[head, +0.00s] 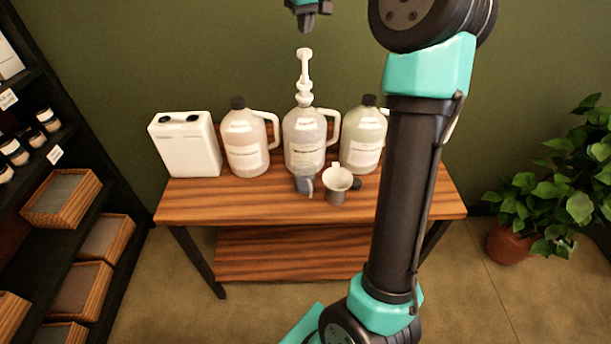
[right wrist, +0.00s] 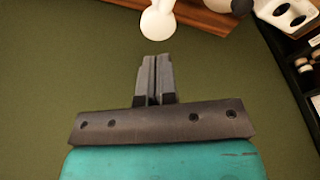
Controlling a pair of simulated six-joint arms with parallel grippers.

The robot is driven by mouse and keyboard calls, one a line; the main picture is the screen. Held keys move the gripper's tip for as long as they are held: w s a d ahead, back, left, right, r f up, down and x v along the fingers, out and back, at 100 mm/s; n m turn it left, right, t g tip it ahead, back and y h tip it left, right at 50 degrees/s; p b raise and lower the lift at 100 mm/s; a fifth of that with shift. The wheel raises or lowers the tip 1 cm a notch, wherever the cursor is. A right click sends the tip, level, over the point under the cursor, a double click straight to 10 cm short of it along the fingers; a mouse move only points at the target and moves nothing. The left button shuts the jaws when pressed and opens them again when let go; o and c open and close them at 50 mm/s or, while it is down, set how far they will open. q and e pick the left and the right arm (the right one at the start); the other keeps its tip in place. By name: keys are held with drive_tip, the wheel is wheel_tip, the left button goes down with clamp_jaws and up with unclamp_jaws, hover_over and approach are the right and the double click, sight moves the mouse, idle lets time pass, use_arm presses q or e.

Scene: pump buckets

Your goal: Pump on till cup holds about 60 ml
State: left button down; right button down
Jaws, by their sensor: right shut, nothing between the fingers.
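A translucent jug (head: 304,133) with a white pump stands in the middle of the wooden table. Its pump head (head: 304,56) is raised well above the jug's neck, and shows just beyond my fingertips in the right wrist view (right wrist: 157,20). A small bluish cup (head: 304,185) stands in front of the jug; its liquid level is too small to read. My right gripper (head: 308,22) is shut and empty, above the pump head and apart from it. It also shows shut in the right wrist view (right wrist: 156,62). My left gripper is not in view.
A white canister (head: 185,148) and a capped jug (head: 245,145) stand left of the pump jug; another capped jug (head: 363,142) stands right. A funnel-shaped vessel (head: 338,181) is beside the cup, near a dark cap (head: 357,184). My right arm covers the table's right part.

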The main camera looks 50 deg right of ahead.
drive_tip(key=shift+r, duration=1.35)
